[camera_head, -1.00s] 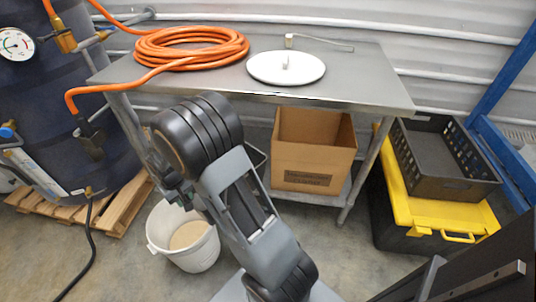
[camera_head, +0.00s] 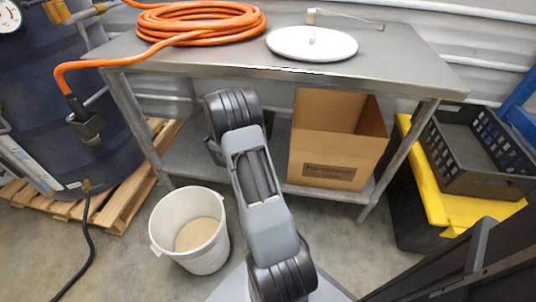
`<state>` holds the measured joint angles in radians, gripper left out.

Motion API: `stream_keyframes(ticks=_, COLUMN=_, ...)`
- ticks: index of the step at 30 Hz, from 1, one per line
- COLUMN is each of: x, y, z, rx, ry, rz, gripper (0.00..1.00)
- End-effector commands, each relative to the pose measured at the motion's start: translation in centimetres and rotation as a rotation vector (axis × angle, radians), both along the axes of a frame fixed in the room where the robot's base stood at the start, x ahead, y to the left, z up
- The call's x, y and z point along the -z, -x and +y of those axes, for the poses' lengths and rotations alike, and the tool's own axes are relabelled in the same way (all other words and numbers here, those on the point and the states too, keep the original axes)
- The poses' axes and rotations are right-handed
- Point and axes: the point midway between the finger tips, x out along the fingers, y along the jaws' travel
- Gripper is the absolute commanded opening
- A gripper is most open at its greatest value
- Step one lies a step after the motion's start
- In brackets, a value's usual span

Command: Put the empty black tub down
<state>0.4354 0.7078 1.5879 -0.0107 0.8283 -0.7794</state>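I cannot make out the black tub for certain in this view. My arm (camera_head: 262,190) rises from the bottom middle and bends at a dark joint in front of the steel table (camera_head: 400,72). The arm's far end is hidden behind its own links, so I see neither my gripper's fingers nor anything they may hold.
A white bucket (camera_head: 160,235) with tan material stands on the floor left of my arm. A cardboard box (camera_head: 335,155) occupies the lower shelf. A black perforated crate (camera_head: 480,183) sits on a yellow-lidded box (camera_head: 432,200). An orange hose (camera_head: 200,22) and white lid (camera_head: 312,45) lie on the table.

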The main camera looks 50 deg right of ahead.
Motion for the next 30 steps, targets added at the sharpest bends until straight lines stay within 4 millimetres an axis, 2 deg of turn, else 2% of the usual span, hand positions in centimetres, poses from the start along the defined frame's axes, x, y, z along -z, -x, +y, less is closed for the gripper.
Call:
stream_keyframes(ticks=1, x=2.1, y=0.1, z=-2.4, rx=-0.022, ry=0.001, rz=-0.003, gripper=0.0)
stream_keyframes(ticks=6, x=4.8, y=1.1, z=-8.2, rx=-0.118, ry=0.002, rz=-0.007, gripper=0.0)
stream_keyframes(ticks=12, x=6.6, y=2.1, z=-11.8, rx=-0.185, ry=0.0, rz=-0.008, gripper=0.0)
stream_keyframes(ticks=16, x=7.7, y=2.4, z=-12.7, rx=-0.202, ry=0.0, rz=-0.009, gripper=0.0)
stream_keyframes(ticks=24, x=11.4, y=2.5, z=-12.8, rx=-0.207, ry=-0.001, rz=-0.009, gripper=0.0)
stream_keyframes(ticks=30, x=12.7, y=2.4, z=-12.8, rx=-0.206, ry=0.001, rz=-0.009, gripper=0.0)
